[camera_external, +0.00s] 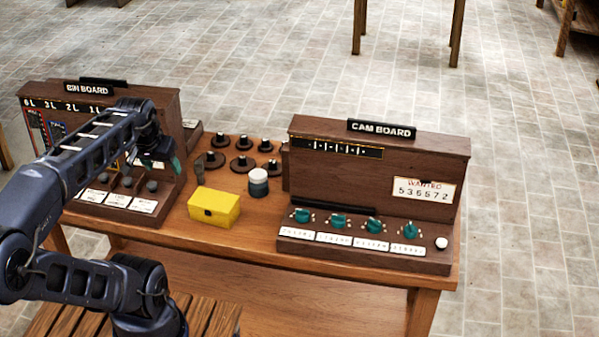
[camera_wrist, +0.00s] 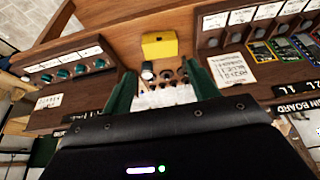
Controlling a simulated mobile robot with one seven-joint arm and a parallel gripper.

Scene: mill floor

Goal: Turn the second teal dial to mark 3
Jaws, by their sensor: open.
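Four-ish teal dials sit in a row on the sloped front of the brown CAM BOARD (camera_external: 375,165), each above a white label. The second teal dial from the left (camera_external: 338,220) is uncovered; its mark is too small to read. The dials also show in the wrist view, where the row runs reversed and the second dial (camera_wrist: 80,69) is left of my gripper. My gripper (camera_external: 161,164) is in front of the BIN BOARD (camera_external: 60,93), well left of the dials. Its green fingers are apart and empty in the wrist view (camera_wrist: 160,90).
A yellow box (camera_external: 214,207) and a white-topped grey cylinder (camera_external: 258,182) stand between the boards. Several black knobbed pieces (camera_external: 240,164) are behind them. A white button (camera_external: 441,243) is right of the dials. The space before the CAM BOARD is clear.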

